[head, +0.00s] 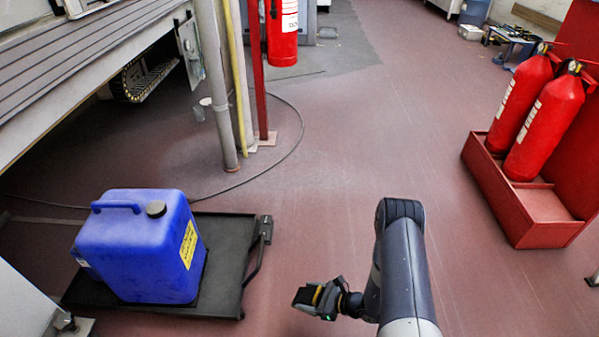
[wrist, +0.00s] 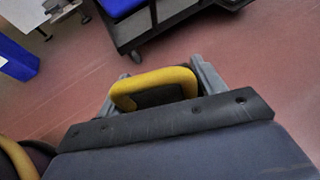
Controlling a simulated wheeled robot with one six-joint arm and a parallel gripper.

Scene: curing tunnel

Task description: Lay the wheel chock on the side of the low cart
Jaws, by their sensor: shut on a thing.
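The low cart (head: 228,240) is a flat black platform on the floor at the left of the head view. A blue jerrycan (head: 140,250) stands on its left part, and a bare strip of deck shows to the right of the can. My gripper (head: 328,300) is right of the cart, apart from it. It is shut on the wheel chock (head: 305,296), a small dark piece with yellow. In the wrist view the chock's yellow part (wrist: 152,82) sits between my grey fingers; much of the chock is hidden. The cart (wrist: 165,18) shows beyond, with a wheel below its edge.
A folded bar (head: 258,255) sticks out at the cart's right edge. Upright posts (head: 215,90) and a floor cable stand behind the cart. Red extinguishers (head: 545,120) stand in a red stand at right.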

